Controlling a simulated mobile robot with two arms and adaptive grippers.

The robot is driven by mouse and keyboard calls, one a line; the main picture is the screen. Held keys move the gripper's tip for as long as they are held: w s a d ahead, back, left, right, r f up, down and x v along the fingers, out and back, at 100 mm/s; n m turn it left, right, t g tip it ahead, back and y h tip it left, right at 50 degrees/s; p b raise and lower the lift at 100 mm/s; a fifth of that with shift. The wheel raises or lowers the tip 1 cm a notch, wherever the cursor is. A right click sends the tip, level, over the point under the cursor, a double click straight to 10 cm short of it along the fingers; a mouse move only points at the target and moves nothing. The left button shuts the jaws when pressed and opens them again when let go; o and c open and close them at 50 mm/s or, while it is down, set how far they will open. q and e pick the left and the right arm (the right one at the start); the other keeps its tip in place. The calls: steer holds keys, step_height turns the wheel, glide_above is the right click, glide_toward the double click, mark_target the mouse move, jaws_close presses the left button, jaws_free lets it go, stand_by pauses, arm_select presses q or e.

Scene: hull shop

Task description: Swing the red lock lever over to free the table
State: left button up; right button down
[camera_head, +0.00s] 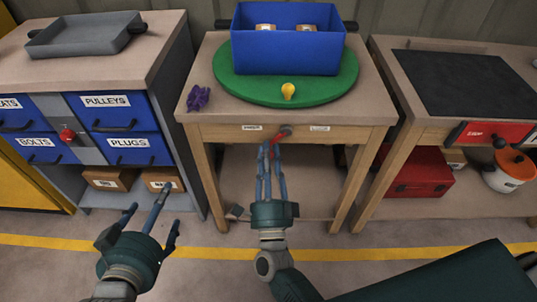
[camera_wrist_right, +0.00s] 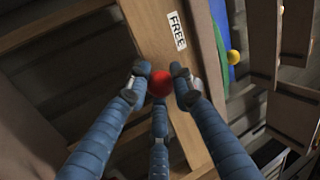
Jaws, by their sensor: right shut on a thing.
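The red lock lever (camera_head: 284,132) is on the front edge of the wooden table (camera_head: 370,108). It slants down and to the left from its pivot, between two small white labels. My right gripper (camera_head: 268,150) is shut on the lever's end. In the right wrist view the lever's red ball knob (camera_wrist_right: 160,83) sits between the fingertips, beside a label that reads FREE (camera_wrist_right: 177,30). The fingers partly hide the lever. My left gripper (camera_head: 153,212) is open and empty at the lower left, above the floor.
On the table a green turntable (camera_head: 240,88) bears a blue bin (camera_head: 285,52), with a yellow knob (camera_head: 288,91) at its front. A purple item (camera_head: 198,97) lies at the table's left. A drawer cabinet (camera_head: 165,50) stands left and a bench (camera_head: 425,110) right.

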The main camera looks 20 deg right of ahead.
steer(key=shift+d+r, duration=0.1)
steer(key=shift+r, duration=0.35)
steer(key=c, duration=1.5)
jaws_free()
steer(key=shift+f, duration=0.15)
steer(key=shift+f, duration=0.1)
steer(key=shift+s+f, duration=0.3)
steer(key=shift+s, duration=0.15)
steer(key=v, duration=1.1)
steer(key=shift+r, duration=0.15)
steer(key=shift+w, duration=0.1)
